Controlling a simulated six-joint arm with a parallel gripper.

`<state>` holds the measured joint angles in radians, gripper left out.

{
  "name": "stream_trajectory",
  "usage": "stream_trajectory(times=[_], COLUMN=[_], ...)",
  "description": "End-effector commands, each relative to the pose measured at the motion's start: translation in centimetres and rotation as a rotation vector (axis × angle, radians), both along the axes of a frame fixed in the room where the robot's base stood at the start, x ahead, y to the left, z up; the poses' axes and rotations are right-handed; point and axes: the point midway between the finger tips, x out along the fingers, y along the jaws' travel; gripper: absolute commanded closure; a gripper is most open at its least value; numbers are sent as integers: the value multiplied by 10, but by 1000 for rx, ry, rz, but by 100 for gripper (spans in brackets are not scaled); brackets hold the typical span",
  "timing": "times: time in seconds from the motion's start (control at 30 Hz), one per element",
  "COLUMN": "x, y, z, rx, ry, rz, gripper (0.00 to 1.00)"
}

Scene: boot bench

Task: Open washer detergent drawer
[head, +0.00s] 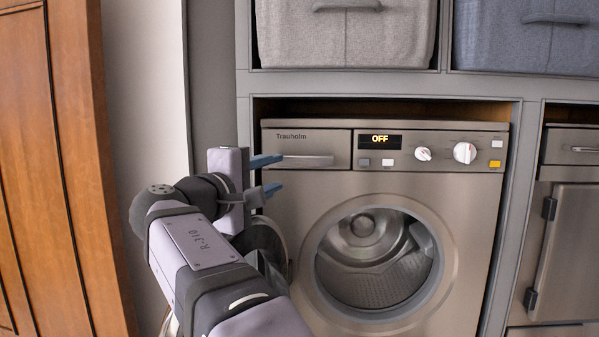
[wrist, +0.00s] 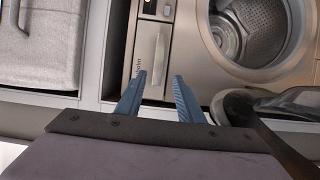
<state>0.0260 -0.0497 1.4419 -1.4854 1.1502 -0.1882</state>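The washer (head: 465,230) stands in a grey cabinet bay. Its detergent drawer (head: 340,142) is at the top left of its front, marked "Trauholm", and looks flush with the control panel. The drawer's horizontal bar handle (head: 312,160) is near its lower edge. In the wrist view the drawer (wrist: 151,38) and its handle (wrist: 158,55) appear just beyond my fingertips, in line with the gap between them. My gripper (head: 276,173) is open and empty, its two blue fingers one above the other at the handle's left end. The wrist view also shows the open fingers (wrist: 159,78); contact cannot be seen.
The washer's round door (head: 268,245) appears swung open to the left, partly behind my arm, baring the drum (head: 375,260). The control panel (head: 430,150) reads OFF. Fabric bins (head: 345,35) sit above, a wooden door (head: 60,170) stands left, and another appliance (head: 570,235) right.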

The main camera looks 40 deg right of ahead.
Motion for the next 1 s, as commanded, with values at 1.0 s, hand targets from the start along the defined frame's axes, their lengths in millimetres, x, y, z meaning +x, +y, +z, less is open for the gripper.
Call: stream_trajectory(times=[1.0], x=[39], y=[-101], z=[3], rx=[-8], ry=[10], rz=[-13], gripper=[66])
